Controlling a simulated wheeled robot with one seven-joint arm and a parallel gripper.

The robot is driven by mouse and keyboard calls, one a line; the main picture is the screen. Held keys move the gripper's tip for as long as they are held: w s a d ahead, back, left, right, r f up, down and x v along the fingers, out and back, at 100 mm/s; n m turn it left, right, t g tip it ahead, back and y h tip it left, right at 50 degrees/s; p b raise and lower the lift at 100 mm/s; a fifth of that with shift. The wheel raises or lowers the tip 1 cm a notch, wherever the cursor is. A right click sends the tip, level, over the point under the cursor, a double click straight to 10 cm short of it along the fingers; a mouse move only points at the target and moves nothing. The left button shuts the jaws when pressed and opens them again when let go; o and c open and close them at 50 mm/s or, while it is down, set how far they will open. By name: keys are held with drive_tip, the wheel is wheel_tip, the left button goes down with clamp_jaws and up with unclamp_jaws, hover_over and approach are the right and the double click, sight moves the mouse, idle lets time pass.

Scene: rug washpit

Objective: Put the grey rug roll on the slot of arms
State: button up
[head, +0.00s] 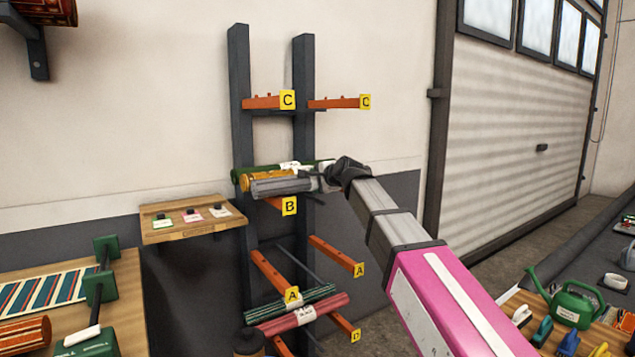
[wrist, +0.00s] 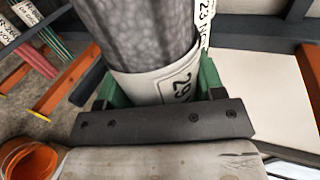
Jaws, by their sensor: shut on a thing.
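The grey rug roll (head: 283,187) is in my gripper (head: 326,180), level and in front of the rack, close to the B arms. In the wrist view the grey roll (wrist: 140,35) has a white band marked 29, with green fingers on both sides of it. The rack has dark posts and pairs of orange arms: C arms (head: 337,103) at the top, B arm (head: 275,203) mostly hidden, A arms (head: 334,256) lower, D arm (head: 345,327) at the bottom. The C and A arms look empty. I cannot tell whether the grey roll touches anything.
A green roll (head: 245,172) and a yellow roll (head: 258,181) are at the B level behind the grey one. Green (head: 290,304) and red (head: 305,315) rolls lie below the A arms. A small wooden shelf (head: 192,236) is left of the rack.

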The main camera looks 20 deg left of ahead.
drive_tip(key=shift+f, duration=0.1)
drive_tip(key=o, duration=1.2)
drive_tip(key=shift+o, duration=0.2)
drive_tip(key=v, duration=1.2)
drive_tip(key=shift+d, duration=0.1)
